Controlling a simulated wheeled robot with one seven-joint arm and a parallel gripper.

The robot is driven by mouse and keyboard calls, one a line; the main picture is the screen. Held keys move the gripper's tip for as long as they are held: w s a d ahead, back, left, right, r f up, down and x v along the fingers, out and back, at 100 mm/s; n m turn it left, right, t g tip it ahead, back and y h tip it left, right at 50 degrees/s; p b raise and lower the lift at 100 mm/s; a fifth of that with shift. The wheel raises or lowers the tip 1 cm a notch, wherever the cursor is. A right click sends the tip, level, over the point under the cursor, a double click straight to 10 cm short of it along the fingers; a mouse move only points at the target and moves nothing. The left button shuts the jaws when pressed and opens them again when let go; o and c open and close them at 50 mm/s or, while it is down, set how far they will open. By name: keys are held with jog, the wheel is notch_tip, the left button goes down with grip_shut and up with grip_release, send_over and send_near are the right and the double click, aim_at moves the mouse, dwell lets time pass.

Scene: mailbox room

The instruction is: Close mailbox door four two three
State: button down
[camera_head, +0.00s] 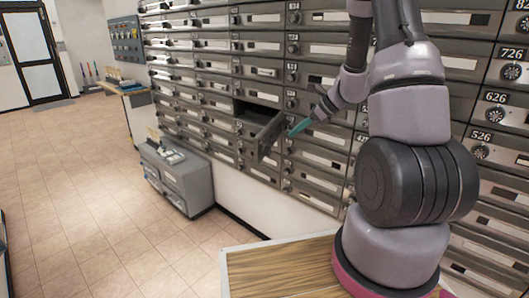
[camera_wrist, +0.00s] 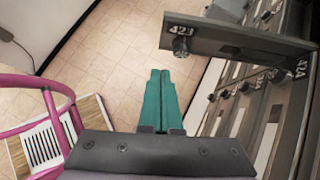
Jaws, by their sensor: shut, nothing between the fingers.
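The open mailbox door (camera_head: 270,134) sticks out from the wall of mailboxes, left of my gripper in the head view. In the wrist view the door (camera_wrist: 235,40) is at the upper right, with a round lock and a label that looks like 423. Its open compartment (camera_head: 252,112) shows as a dark gap in the head view. My gripper (camera_head: 298,128) has teal fingers pressed together and empty. In the wrist view the fingertips (camera_wrist: 160,75) lie just left of the door's lock end. I cannot tell whether they touch the door.
The neighbouring mailbox doors (camera_head: 320,158) are shut. A grey cabinet (camera_head: 180,180) stands on the floor below the mailboxes at left. A wooden-topped surface (camera_head: 275,272) is at the bottom of the head view. The tiled floor (camera_head: 80,200) at left is clear.

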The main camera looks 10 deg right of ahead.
jog(key=f, duration=0.2)
send_near(259, 152)
notch_tip(259, 152, down, 4)
jog(key=a, duration=0.3)
jog(key=shift+w+a+m, duration=0.3)
jog(key=shift+w+a, duration=0.1)
jog(key=shift+w, duration=0.4)
jog(key=shift+a, duration=0.1)
